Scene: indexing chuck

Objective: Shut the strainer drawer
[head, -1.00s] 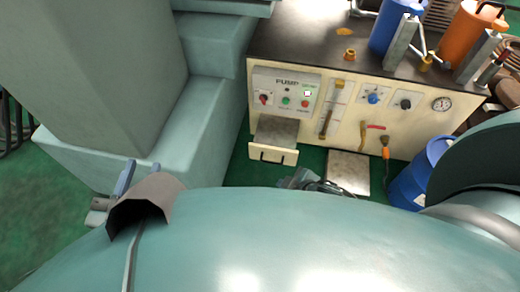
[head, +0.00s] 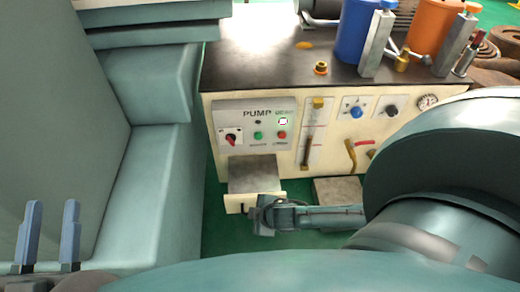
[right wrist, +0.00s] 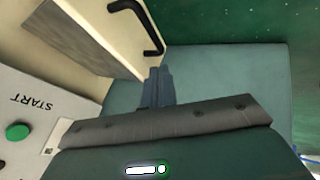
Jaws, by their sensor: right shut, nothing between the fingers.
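The strainer drawer (head: 254,172) is pulled out of the pump unit's cream front panel, below the START and red buttons, with its grey top showing. In the right wrist view its cream front (right wrist: 112,38) carries a black bar handle (right wrist: 150,30). My right gripper (head: 258,214) is at the drawer front's right part and hides some of it. In the right wrist view the right gripper (right wrist: 156,75) is shut and empty, its tips close to the handle's lower end; I cannot tell whether they touch. My left gripper (head: 48,230) is open and empty at the lower left, away from the drawer.
A large pale-green machine body (head: 140,180) stands left of the pump unit. A blue container (head: 356,32) and an orange one (head: 432,35) stand on the dark top. Valves and gauges line the panel to the right. Green floor lies below the drawer.

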